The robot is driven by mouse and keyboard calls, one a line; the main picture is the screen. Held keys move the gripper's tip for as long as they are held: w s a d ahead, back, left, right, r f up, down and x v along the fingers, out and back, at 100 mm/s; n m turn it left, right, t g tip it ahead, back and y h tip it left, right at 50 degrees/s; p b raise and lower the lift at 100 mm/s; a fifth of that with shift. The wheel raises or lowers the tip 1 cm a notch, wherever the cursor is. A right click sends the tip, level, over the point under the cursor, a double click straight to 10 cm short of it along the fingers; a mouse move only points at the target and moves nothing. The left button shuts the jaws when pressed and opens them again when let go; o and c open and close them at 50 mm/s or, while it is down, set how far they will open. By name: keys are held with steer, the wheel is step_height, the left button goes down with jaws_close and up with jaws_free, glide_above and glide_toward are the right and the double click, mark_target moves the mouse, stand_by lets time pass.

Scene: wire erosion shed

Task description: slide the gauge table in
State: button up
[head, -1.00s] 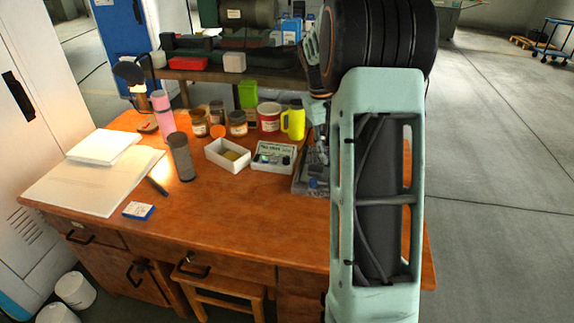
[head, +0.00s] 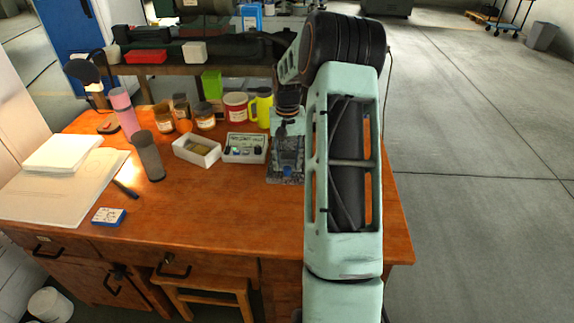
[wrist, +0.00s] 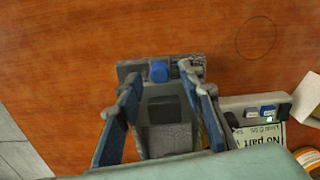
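The gauge device, a grey metal piece with a blue knob, stands at the right part of the wooden desk in the head view (head: 286,170). In the wrist view it is below my gripper, its grey end block with the blue knob (wrist: 159,72) toward the top. I cannot tell its sliding table apart from its base. My gripper (wrist: 160,90) is open, its two blue-padded fingers spread on either side of the device's middle. No finger clearly touches it. In the head view my arm hides part of the gripper and the device's right side.
A white-framed box with a label and small blue parts (head: 245,148) stands close left of the device. A white tray (head: 197,150), jars, a red tin (head: 235,106) and a yellow mug (head: 261,105) stand nearby. The desk (head: 215,215) is clear in front.

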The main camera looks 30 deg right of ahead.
steer(key=shift+f, duration=0.65)
jaws_close()
